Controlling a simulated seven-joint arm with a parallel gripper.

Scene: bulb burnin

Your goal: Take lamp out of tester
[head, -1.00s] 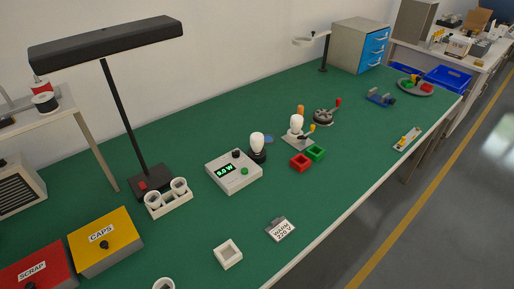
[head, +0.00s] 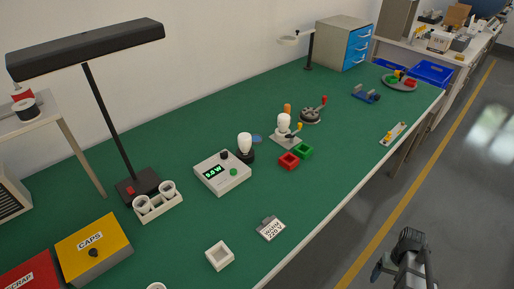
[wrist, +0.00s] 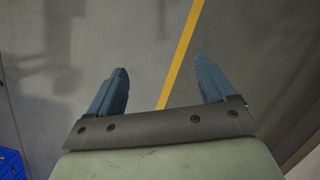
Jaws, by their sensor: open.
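A second white bulb (head: 284,122) stands upright on a small pale base (head: 287,139) with a lever. I cannot tell for sure which of the two is the tester. My gripper (wrist: 160,78) is open and empty in the wrist view, its blue fingers wide apart over bare floor. In the head view my arm is at the lower right, off the bench's front edge, far from both bulbs.
A tall black desk lamp (head: 108,115) stands at left. Bench front is mostly clear.

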